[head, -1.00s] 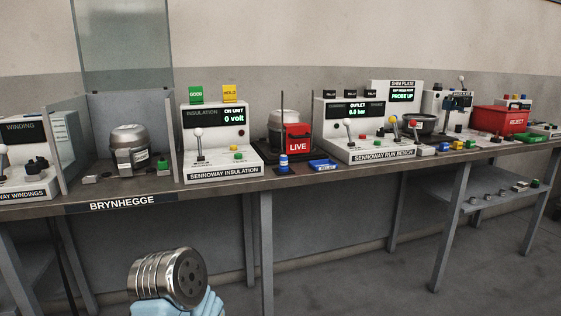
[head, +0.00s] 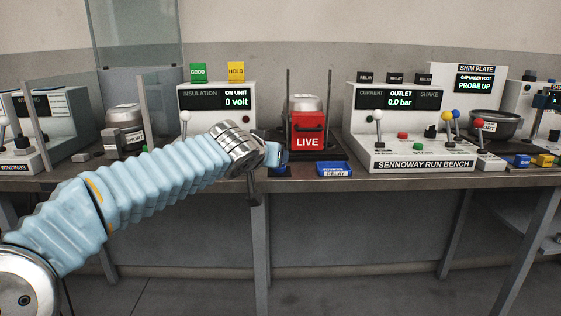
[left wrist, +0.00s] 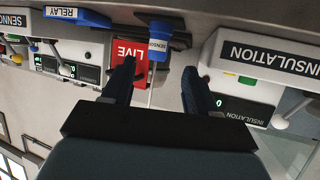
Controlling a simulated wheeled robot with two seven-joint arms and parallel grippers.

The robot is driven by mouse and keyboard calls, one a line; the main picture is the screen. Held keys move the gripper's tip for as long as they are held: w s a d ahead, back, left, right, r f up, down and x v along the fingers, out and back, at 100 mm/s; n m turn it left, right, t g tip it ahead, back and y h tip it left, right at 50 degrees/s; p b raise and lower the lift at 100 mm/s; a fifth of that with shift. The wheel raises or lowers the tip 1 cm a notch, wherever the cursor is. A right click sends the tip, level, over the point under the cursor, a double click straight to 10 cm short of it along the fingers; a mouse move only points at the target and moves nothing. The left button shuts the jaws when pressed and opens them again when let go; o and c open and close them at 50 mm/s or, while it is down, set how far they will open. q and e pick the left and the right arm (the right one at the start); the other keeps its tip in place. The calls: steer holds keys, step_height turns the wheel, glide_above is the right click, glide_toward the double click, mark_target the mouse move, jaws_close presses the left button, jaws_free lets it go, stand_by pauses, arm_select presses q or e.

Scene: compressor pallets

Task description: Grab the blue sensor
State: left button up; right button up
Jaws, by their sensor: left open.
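The blue sensor (left wrist: 159,42), a small blue cylinder with a white SENSOR label, stands on a dark pad at the bench's front edge. My left gripper (left wrist: 159,68) is open, with its two dark fingers pointing at the sensor. In the left wrist view, which is upside down, the sensor appears in line with the gap between the fingertips, apparently just beyond them. A thin pale line runs from it down between the fingers. In the head view my left arm and wrist hide most or all of the sensor. My right gripper is out of view.
The red LIVE box (head: 307,135) stands close behind the sensor spot. A blue RELAY tray (head: 334,169) lies to its right. The insulation tester (head: 217,99) is at left and the run bench (head: 408,125) at right. The bench front edge (head: 380,182) runs below.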

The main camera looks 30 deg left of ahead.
arm_select(q)
steer(key=x, duration=0.3)
steer(key=shift+w+f, duration=0.1)
steer(key=shift+w, duration=0.05)
steer(key=p+x, duration=0.2)
steer(key=x, duration=0.2)
steer(key=shift+w, duration=0.35)
steer(key=shift+w+f, duration=0.15)
steer(key=shift+w, duration=0.15)
steer(key=shift+c, duration=0.5)
jaws_close()
